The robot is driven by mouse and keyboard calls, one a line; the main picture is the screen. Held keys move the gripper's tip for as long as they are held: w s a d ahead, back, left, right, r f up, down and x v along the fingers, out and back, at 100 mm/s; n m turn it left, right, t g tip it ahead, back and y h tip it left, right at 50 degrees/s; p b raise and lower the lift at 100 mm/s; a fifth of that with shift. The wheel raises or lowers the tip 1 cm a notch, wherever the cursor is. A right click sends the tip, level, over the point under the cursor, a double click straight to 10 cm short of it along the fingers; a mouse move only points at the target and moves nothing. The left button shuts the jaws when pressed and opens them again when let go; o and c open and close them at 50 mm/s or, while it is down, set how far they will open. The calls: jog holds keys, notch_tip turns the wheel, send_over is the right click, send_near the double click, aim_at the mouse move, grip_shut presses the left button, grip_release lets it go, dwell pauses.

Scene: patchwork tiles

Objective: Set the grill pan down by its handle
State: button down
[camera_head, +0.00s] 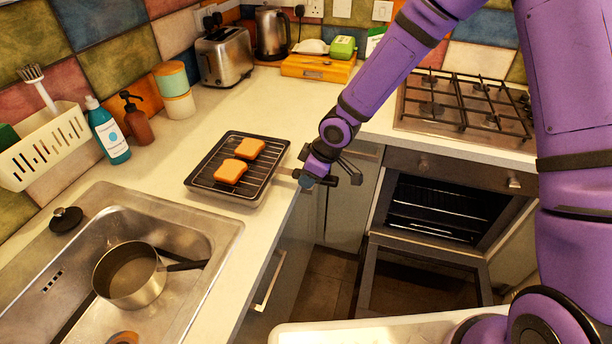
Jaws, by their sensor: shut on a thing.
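The grill pan (200,180), a dark tray with a wire rack, is on or just above the pale counter between the sink and the corner; I cannot tell if it fully touches. Two slices of toast (231,171) lie on its rack. Its handle (285,172) points right, past the counter's front edge. My gripper (305,178) is at the handle's end and shut on it. The fingers partly hide the handle's tip.
The sink (215,240) holds a saucepan (130,275) at the lower left. The oven door (420,275) hangs open below the hob (465,105). A toaster (224,55), kettle (271,32) and wooden box (318,67) stand at the back. Counter behind the pan is clear.

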jog(key=shift+a, duration=0.1)
jog(key=c, duration=0.8)
grip_release()
jog(key=v, duration=1.2)
